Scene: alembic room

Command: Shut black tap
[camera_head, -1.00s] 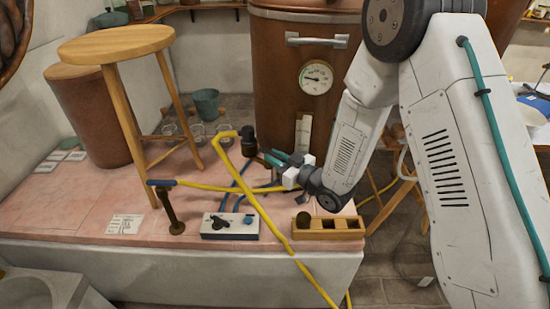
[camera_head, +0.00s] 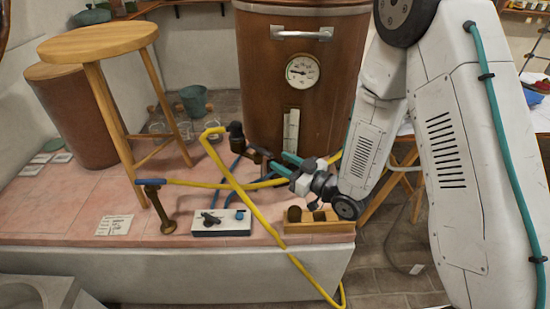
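A white box (camera_head: 235,228) on the pink tiled ledge carries a black tap handle (camera_head: 209,219) and a blue knob (camera_head: 239,215). The black handle lies roughly sideways on the box top. Another black fitting (camera_head: 236,131) stands behind, at the upper end of the yellow hose, near the copper tank. I cannot tell for sure which is the black tap. My gripper (camera_head: 279,162) is above the ledge, in front of the tank and up and right of the white box. Its teal fingers look apart, with nothing clearly held; a dark brown part shows just beyond their tips.
A brass post (camera_head: 165,213) and a wooden stool (camera_head: 97,43) are at left. The copper tank (camera_head: 265,80) stands behind.

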